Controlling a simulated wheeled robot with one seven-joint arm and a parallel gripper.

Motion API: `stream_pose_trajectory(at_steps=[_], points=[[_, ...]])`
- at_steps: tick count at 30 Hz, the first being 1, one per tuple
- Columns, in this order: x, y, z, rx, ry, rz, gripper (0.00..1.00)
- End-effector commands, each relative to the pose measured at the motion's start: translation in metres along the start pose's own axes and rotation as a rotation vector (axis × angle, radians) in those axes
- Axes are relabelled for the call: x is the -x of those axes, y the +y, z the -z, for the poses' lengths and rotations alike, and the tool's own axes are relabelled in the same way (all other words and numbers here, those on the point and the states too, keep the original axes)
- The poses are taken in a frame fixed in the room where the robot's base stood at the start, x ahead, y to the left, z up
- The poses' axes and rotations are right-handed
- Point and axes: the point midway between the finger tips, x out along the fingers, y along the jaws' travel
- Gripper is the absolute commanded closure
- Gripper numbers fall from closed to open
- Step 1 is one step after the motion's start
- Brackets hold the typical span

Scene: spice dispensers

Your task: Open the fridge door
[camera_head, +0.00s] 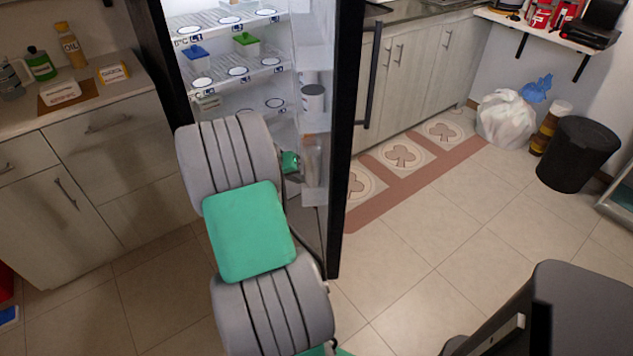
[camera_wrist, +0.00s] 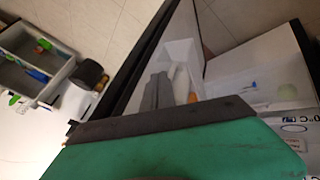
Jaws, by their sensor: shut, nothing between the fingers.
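The black fridge door (camera_head: 344,130) stands open, swung out toward me, with its dark bar handle (camera_head: 374,75) on the right, outer side. The lit white fridge interior (camera_head: 235,55) shows behind it, with shelves and small lidded tubs. My arm reaches up in front of the opening and hides the lower interior. The door also shows there as a dark diagonal edge (camera_wrist: 150,45).
A left counter (camera_head: 60,100) holds bottles and small boxes. To the right are cabinets (camera_head: 415,65), a patterned floor mat (camera_head: 405,158), a white bag (camera_head: 505,115) and a black bin (camera_head: 580,153). The tiled floor (camera_head: 440,230) right of the door is clear.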

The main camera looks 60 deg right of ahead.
Motion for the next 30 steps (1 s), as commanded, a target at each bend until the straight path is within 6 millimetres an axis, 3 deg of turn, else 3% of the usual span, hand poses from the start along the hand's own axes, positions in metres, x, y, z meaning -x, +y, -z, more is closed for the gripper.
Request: stream_pose_trajectory(at_steps=[5, 15, 21, 30], points=[[-0.026, 0.0, -0.001, -0.001, -0.003, -0.001, 1.0], [-0.1, 0.0, -0.001, 0.0, -0.003, 0.001, 1.0], [-0.112, 0.029, 0.0, -0.003, -0.001, 0.002, 1.0], [-0.115, 0.035, 0.0, 0.001, 0.0, 0.003, 1.0]])
